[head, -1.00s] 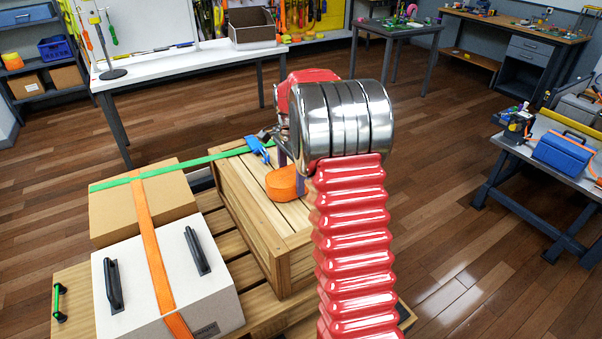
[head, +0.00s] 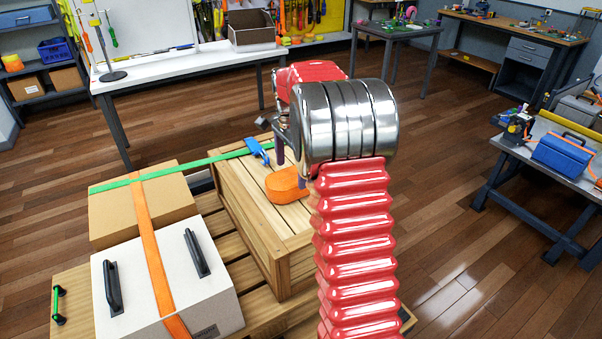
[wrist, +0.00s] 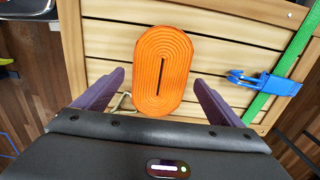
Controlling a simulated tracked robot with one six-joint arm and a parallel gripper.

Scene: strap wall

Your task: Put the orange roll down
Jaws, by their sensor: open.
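The orange roll (wrist: 163,72) is an oval coil of strap with a dark slot at its centre. It lies on the slatted top of the wooden crate (wrist: 108,60). In the head view the roll (head: 286,185) sits on the crate top, partly hidden behind my arm. My gripper (wrist: 160,85) is open in the wrist view, its purple fingers apart on either side of the roll's near end, with gaps visible. In the head view the gripper is mostly hidden behind my arm.
A green strap (head: 225,155) with a blue buckle (head: 258,150) runs over the crate and cardboard box (head: 110,215). A white case (head: 205,290) with black handles stands in front, crossed by an orange strap. All rest on a wooden pallet (head: 222,230).

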